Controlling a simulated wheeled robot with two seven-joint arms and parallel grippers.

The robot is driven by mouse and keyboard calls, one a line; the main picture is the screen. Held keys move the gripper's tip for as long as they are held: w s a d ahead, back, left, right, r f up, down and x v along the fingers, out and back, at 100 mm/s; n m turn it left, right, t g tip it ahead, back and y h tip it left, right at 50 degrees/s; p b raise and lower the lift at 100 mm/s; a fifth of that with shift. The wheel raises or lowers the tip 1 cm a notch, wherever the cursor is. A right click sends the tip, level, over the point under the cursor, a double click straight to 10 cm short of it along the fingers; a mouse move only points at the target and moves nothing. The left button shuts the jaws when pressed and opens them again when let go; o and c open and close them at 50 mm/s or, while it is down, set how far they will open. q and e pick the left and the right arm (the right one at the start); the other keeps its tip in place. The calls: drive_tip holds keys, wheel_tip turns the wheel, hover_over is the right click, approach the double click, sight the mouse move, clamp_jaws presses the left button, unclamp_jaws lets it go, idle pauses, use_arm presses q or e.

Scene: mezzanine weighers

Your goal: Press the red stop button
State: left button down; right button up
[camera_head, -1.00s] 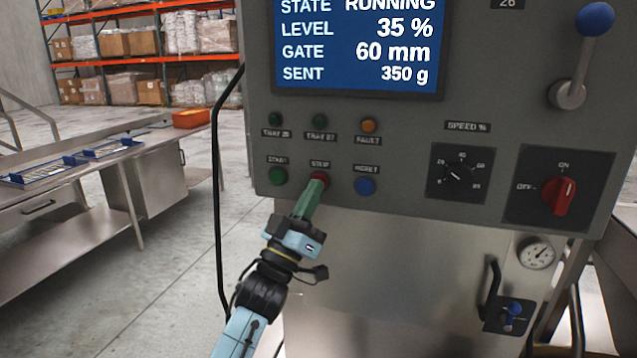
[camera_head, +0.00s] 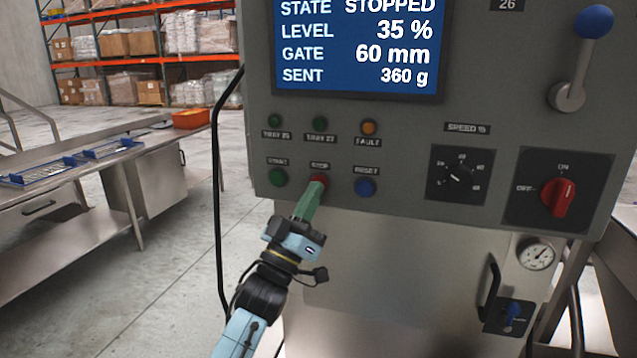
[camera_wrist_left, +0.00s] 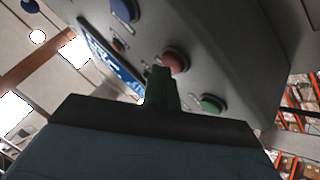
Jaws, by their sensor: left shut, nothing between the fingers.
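The red stop button (camera_head: 320,181) sits under the STOP label on the grey control panel (camera_head: 400,125), between the green start button (camera_head: 278,177) and the blue reset button (camera_head: 365,187). My left gripper (camera_head: 316,187) is shut and empty, its green fingertips at the stop button and covering its lower part. Whether they still touch it I cannot tell. In the left wrist view the red button (camera_wrist_left: 175,61) shows just beyond the fingertips (camera_wrist_left: 160,72). The screen (camera_head: 358,45) reads STATE STOPPED, LEVEL 35 %, GATE 60 mm, SENT 360 g. My right gripper is not in view.
A speed dial (camera_head: 460,177), a red rotary switch (camera_head: 558,198) and a blue-knobbed lever (camera_head: 594,21) are on the panel's right. A black cable (camera_head: 216,190) hangs at its left. A steel table (camera_head: 80,168) with blue trays stands further left.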

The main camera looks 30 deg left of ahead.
use_arm(q)
drive_tip(key=shift+s+d+y, duration=0.1)
drive_tip(key=shift+s+y, duration=0.2)
drive_tip(key=shift+s, duration=0.2)
drive_tip(key=s+p, duration=0.1)
drive_tip(key=s, duration=0.1)
drive_tip(key=s+d+p, duration=0.1)
drive_tip(key=s, duration=0.2)
drive_tip(key=shift+d, duration=0.1)
drive_tip(key=shift+w, duration=0.1)
idle(0.7)
